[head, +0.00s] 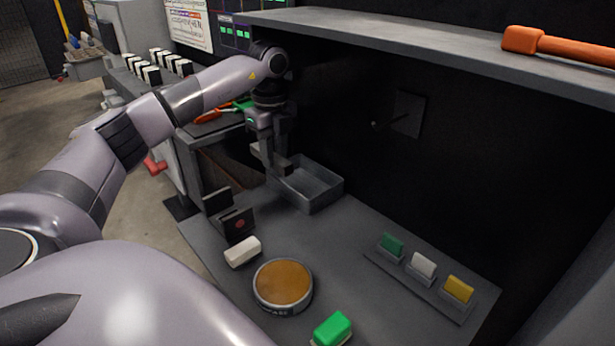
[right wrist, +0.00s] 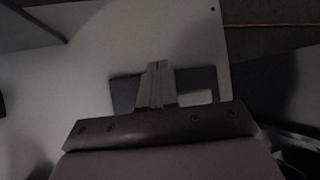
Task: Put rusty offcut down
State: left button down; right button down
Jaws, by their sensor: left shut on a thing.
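My left gripper (head: 272,163) points down at the left rim of an open grey metal tray (head: 318,186) at the back of the bench. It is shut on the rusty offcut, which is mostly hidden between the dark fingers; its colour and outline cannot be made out. I cannot tell whether it touches the tray. My right gripper (right wrist: 157,84) shows in the right wrist view with its two fingers together and nothing clear between them.
A round tin with an orange-brown top (head: 283,285), a white block (head: 243,251) and a green block (head: 332,329) stand on the bench. A holder (head: 412,280) with green, white and yellow pieces is at right. A shelf (head: 400,38) overhangs the back.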

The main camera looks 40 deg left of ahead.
pick_arm(q)
jog(key=w+p, duration=0.1)
jog(key=w, duration=0.8)
send_over(308, 191)
jog(key=f, duration=0.6)
jog(key=shift+s+f, duration=0.2)
jog(key=shift+f, duration=0.05)
notch_tip(308, 191, down, 5)
jog(key=shift+r, duration=0.15)
jog(key=shift+w, duration=0.2)
jog(key=shift+f, duration=0.25)
jog(key=c, duration=1.3)
grip_release()
jog(key=shift+f, duration=0.15)
jog(key=shift+c, duration=0.2)
jog(key=o, duration=0.4)
notch_tip(308, 191, up, 12)
jog(key=shift+r, duration=0.25)
